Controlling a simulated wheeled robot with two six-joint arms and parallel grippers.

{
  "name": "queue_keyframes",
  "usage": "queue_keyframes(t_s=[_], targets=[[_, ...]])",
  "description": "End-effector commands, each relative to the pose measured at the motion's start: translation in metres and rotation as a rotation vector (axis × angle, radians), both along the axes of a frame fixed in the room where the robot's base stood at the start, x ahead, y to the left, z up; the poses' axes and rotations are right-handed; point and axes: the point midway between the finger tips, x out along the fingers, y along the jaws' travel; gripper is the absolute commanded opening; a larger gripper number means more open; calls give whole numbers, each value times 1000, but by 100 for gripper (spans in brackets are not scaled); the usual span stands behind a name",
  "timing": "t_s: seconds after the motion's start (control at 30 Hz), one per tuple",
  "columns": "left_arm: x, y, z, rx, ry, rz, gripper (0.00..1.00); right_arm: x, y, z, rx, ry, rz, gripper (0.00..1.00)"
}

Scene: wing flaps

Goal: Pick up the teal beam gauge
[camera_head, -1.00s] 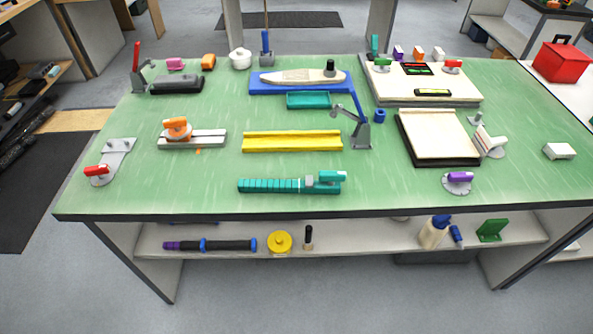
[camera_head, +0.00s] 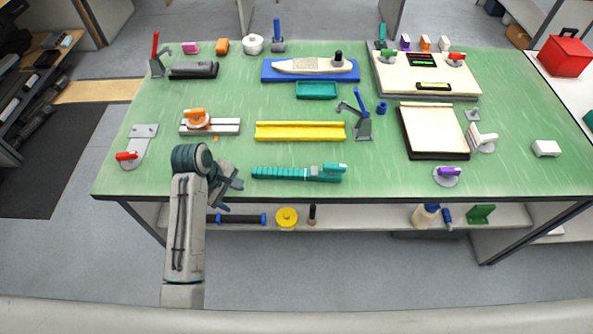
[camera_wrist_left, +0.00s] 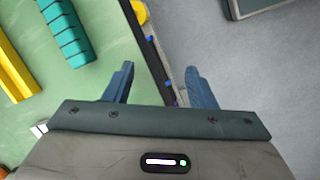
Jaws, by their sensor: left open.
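The teal beam gauge (camera_head: 290,173) lies flat on the green table near its front edge, with a raised sliding head at its right end. Part of the gauge also shows at the upper left of the left wrist view (camera_wrist_left: 68,32). My left gripper (camera_head: 236,186) is at the front edge of the table, just left of the gauge's left end and apart from it. Its two fingers stand open and empty in the left wrist view (camera_wrist_left: 158,84). My right gripper is not in view.
A yellow channel (camera_head: 300,131) lies behind the gauge. A grey lever clamp (camera_head: 363,126) stands behind its right end. An orange-knobbed slide (camera_head: 210,125) and a red-handled plate (camera_head: 138,148) are to the left. A shelf (camera_head: 370,214) runs below the table edge.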

Motion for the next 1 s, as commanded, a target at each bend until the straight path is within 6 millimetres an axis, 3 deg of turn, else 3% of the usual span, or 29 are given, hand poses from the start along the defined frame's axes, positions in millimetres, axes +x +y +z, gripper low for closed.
queue_keyframes(t_s=[0.17, 0.4, 0.57, 0.67, 1.0], targets=[[36, -21, 23, -63, 65, 124, 51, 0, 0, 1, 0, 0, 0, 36], [86, -56, 71, -146, 201, 324, 51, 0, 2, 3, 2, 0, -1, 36], [101, -69, 90, -165, 259, 397, 51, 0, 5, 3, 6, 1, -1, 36], [102, -74, 86, -168, 272, 411, 51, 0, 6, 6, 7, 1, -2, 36], [100, -89, 43, -167, 270, 411, 51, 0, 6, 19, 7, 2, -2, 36]])
